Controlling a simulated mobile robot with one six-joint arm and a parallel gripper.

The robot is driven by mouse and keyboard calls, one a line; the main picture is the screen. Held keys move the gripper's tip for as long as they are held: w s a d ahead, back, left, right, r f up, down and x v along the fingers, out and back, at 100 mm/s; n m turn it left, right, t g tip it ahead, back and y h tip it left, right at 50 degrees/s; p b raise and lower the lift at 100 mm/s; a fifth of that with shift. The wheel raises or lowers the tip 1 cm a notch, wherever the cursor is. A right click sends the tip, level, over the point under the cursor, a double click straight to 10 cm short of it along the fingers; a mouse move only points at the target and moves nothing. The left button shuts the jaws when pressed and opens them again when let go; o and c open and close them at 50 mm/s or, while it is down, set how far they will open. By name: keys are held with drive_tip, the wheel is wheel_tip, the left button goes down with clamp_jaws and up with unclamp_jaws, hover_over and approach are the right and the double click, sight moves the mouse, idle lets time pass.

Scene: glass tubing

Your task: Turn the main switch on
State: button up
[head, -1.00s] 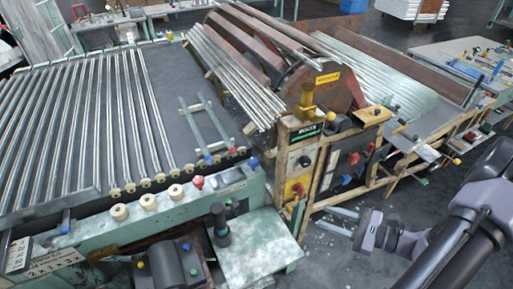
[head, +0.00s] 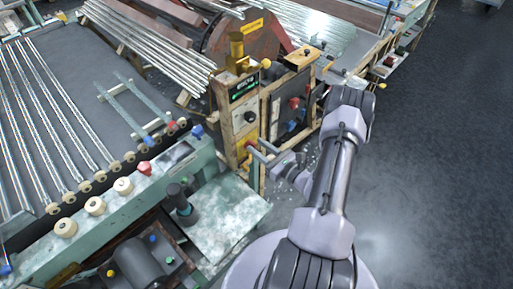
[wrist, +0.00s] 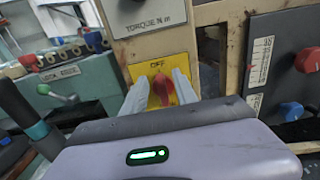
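The main switch is a red knob (wrist: 164,90) on a yellow plate (wrist: 148,70) with OFF printed above it, in the middle of the wrist view. The knob's pointed end is up, toward the OFF label. My gripper (wrist: 160,84) is open, with one grey finger on each side of the knob. I cannot tell whether either finger touches it. In the head view the yellow plate (head: 243,144) is on the front of the wooden control post, and my gripper (head: 258,151) reaches it from the right.
A TORQUE label (wrist: 150,22) is above the switch. A dark panel (wrist: 276,65) with a red knob (wrist: 308,60) and a blue knob (wrist: 291,111) stands to the right. The green bench (head: 225,222) is at the lower left. Open floor (head: 430,180) lies to the right.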

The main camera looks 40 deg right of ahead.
drive_tip(key=shift+w, duration=0.6)
drive_tip(key=shift+c, duration=0.2)
clamp_jaws()
